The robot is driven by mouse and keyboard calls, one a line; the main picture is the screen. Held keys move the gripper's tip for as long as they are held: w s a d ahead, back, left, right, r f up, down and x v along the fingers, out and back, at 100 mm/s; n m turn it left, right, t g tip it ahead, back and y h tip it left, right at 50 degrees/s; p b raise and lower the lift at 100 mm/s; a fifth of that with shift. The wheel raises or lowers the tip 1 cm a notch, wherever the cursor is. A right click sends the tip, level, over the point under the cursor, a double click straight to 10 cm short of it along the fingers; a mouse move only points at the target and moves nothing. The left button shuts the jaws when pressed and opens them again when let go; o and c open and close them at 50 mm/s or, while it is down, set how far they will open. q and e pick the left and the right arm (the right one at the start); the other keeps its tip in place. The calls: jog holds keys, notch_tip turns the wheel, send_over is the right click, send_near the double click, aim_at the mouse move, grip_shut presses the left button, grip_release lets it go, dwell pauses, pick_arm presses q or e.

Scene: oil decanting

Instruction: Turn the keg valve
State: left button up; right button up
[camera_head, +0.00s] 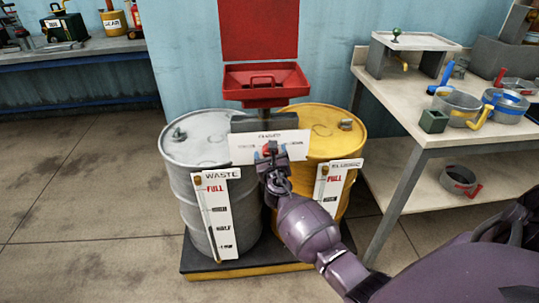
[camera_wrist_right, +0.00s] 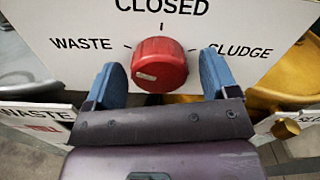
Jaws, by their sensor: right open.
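The keg valve is a red round knob (camera_wrist_right: 160,65) on a white panel (camera_wrist_right: 265,20) marked CLOSED above, WASTE at left and SLUDGE at right. A pale mark shows at the knob's lower left. My right gripper (camera_wrist_right: 161,78) is open, with one blue finger on each side of the knob. A small gap seems to show on both sides; whether either finger touches cannot be told. In the head view my right gripper (camera_head: 271,153) is in front of the panel (camera_head: 244,150) and mostly hides the knob. My left gripper is not in view.
A grey WASTE barrel (camera_head: 182,160) and a yellow SLUDGE barrel (camera_head: 337,150), each with a level gauge, stand on a low pallet (camera_head: 250,270). A red funnel box (camera_head: 255,97) sits above the panel. A cluttered workbench (camera_head: 400,117) is at right. Floor is clear at left.

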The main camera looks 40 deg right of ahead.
jog(key=shift+w, duration=0.1)
jog(key=shift+c, duration=0.2)
jog(key=c, duration=0.9)
